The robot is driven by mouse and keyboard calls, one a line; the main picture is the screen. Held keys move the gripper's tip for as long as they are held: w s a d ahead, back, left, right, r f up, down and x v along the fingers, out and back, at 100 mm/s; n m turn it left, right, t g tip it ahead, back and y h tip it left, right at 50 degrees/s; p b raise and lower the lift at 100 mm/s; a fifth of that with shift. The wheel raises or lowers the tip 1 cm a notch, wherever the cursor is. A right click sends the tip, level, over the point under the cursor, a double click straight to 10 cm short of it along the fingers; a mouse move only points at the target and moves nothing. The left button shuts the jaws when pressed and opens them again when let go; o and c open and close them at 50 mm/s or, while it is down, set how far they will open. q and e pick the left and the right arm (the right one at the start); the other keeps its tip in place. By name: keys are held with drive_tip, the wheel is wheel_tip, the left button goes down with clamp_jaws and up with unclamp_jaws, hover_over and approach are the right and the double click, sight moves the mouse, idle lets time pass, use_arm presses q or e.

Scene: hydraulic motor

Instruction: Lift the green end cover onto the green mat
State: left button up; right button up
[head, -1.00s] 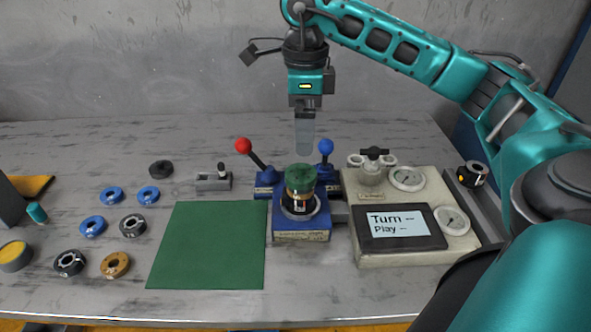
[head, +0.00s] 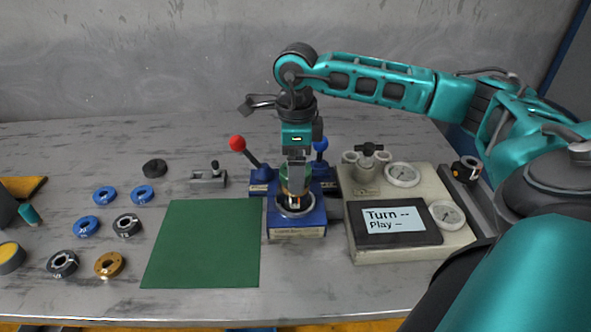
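The green end cover (head: 285,174) sits on top of the motor, which stands in the blue fixture (head: 297,233). My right gripper (head: 297,184) has come straight down over the cover, with its fingers in front of and around it. The fingers hide most of the cover, and whether they are closed on it cannot be made out. The green mat (head: 205,243) lies flat and empty on the table, just left of the fixture. My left gripper is not in view.
Red (head: 237,143) and blue (head: 320,144) lever knobs rise behind the fixture, close to my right gripper. A pale gauge panel with a display (head: 393,221) stands to the right. Several rings and a black cap (head: 154,168) lie left of the mat.

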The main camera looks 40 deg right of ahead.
drive_tip(key=c, duration=1.3)
drive_tip(key=shift+r, duration=0.1)
wheel_tip(320, 180, up, 20)
drive_tip(key=p, duration=0.4)
drive_tip(key=shift+p, duration=0.3)
drive_tip(key=shift+r+p, duration=0.35)
drive_tip(key=shift+r, duration=0.4)
